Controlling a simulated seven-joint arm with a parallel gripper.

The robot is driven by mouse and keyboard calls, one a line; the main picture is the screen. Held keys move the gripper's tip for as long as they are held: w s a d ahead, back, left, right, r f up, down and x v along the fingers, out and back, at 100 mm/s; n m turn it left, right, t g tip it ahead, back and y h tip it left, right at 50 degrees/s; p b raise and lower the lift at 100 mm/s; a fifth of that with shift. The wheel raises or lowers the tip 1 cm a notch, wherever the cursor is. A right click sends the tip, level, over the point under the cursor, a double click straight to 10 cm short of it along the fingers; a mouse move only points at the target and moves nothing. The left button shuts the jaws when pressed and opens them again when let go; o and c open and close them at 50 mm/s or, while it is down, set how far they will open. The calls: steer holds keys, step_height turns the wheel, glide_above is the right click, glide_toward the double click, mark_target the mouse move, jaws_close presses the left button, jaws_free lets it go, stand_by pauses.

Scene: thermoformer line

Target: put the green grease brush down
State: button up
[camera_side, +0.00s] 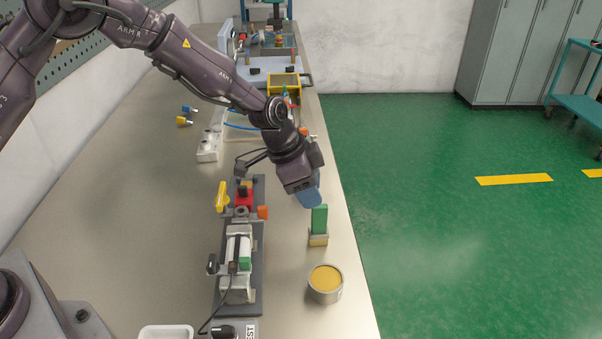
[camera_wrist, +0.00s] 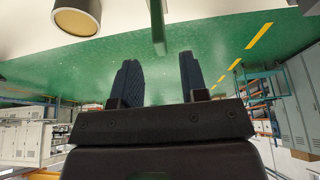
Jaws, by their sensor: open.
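The green grease brush (camera_side: 319,219) stands upright near the right edge of the bench, its green handle up and a pale yellow and grey part at its foot. My gripper (camera_side: 311,196) is just above and behind it in the side view, its blue fingers pointing down. In the wrist view, the brush (camera_wrist: 156,24) shows edge-on at the top, past the fingertips. There my gripper (camera_wrist: 160,68) has its two fingers wide apart with nothing between them. I cannot tell exactly how near the fingertips are to the handle.
An open tin of yellow grease (camera_side: 325,283) stands in front of the brush; it also shows in the wrist view (camera_wrist: 77,17). A dark fixture plate (camera_side: 258,285) with clamps lies to the left. A white tray (camera_side: 166,332) is at the front. Bare bench lies far left.

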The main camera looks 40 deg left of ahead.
steer(key=s+a+r+n+t+y, duration=0.15)
steer(key=s+a+r, duration=0.25)
steer(key=s+r, duration=0.45)
steer(key=s+a+r+n, duration=0.3)
steer(key=s+r, duration=0.3)
steer(key=r, duration=0.6)
steer(key=s+a+r+n+y, duration=0.1)
steer(key=s+a+n, duration=0.1)
steer(key=s, duration=0.6)
steer(key=s+a+r+n, duration=0.1)
steer(key=s+a+n, duration=0.1)
steer(key=s, duration=0.6)
steer(key=shift+s+a+t+y, duration=0.15)
steer(key=shift+a+t+y, duration=0.25)
steer(key=shift+a, duration=0.2)
